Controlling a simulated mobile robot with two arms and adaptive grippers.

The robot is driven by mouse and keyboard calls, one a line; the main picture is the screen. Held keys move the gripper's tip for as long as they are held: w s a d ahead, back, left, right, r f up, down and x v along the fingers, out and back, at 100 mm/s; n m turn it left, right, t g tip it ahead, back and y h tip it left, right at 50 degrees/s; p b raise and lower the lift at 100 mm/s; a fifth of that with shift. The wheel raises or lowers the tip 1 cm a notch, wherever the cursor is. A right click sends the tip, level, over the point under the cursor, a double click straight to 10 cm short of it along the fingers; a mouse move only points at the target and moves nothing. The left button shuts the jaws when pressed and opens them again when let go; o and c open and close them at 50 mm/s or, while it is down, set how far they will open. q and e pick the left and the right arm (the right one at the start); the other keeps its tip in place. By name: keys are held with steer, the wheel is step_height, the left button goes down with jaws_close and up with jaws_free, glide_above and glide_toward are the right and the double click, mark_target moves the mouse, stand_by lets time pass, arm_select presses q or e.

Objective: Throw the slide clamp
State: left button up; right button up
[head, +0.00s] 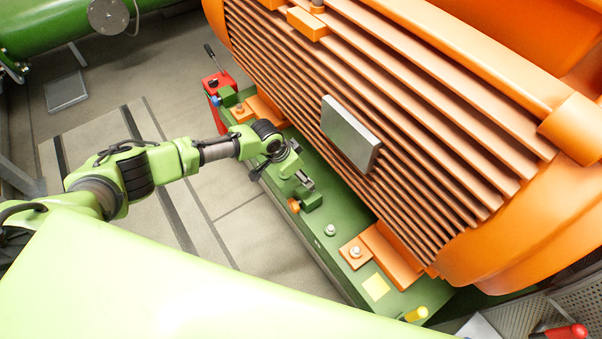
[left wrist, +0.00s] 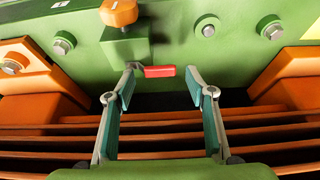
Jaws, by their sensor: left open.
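The slide clamp appears to be the green block (left wrist: 126,48) with an orange knob (left wrist: 118,12) and a short red piece (left wrist: 160,71) on a thin rod beside it; the name is not marked. In the head view the block (head: 312,201) and knob (head: 294,206) sit on the green base. My left gripper (left wrist: 161,75) is open, with the red piece showing between its fingertips, closer to the left one. Contact cannot be told. In the head view the left gripper (head: 303,184) is above the base beside the block, and the red piece is hidden. My right gripper is not in view.
The orange finned motor (head: 400,130) with a grey plate (head: 350,134) rises close beside the gripper. Bolts (head: 330,230) stand on the green base (head: 315,238). A red lever unit (head: 219,84) is at its far end, a yellow knob (head: 416,314) near. Floor lies left.

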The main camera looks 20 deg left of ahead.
arm_select(q)
steer(key=shift+w+d+f, duration=0.15)
steer(key=shift+w+f, duration=0.05)
steer(key=shift+f, duration=0.25)
steer(key=shift+s, duration=0.1)
jaws_close()
